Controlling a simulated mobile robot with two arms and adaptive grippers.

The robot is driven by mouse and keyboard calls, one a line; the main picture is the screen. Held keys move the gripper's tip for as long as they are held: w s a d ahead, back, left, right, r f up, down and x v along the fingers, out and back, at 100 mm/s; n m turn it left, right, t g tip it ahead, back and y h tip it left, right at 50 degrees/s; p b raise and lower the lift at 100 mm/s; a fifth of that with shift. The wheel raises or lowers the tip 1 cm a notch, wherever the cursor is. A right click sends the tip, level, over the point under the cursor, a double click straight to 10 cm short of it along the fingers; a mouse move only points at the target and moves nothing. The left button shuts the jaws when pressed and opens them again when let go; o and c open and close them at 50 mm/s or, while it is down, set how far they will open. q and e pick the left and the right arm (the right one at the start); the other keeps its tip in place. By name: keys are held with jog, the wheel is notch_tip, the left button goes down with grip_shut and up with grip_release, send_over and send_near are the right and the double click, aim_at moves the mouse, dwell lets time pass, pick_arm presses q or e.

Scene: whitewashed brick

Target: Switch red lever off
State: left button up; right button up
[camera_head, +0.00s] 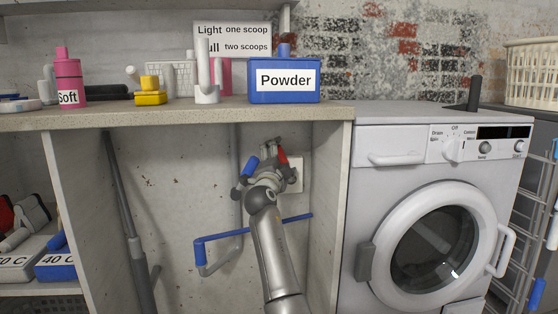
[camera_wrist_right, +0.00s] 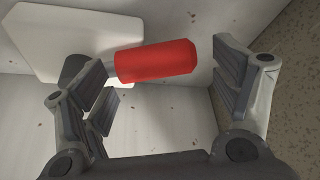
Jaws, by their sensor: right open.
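The red lever (camera_wrist_right: 155,62) shows large in the right wrist view, lying roughly level between the spread fingers of my right gripper (camera_wrist_right: 165,80). Its grey stem runs left to a white wall plate (camera_wrist_right: 75,30). In the head view a small part of the red lever (camera_head: 283,157) shows beside my right gripper (camera_head: 265,160), which reaches into the open bay under the counter. The white plate (camera_head: 296,175) shows behind it. The right gripper is open; I cannot tell whether a finger touches the lever. My left gripper is not in view.
A blue bar (camera_head: 205,240) on a bracket crosses the bay near my right arm. Grey pipes (camera_head: 125,200) stand at the bay's left. The counter (camera_head: 200,112) is above, holding a blue Powder box (camera_head: 285,95). A washing machine (camera_head: 400,200) stands right of the bay.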

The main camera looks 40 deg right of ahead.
jog(key=shift+a+f, duration=0.1)
jog(key=shift+a, duration=0.05)
jog(key=v, duration=1.2)
dwell(0.4)
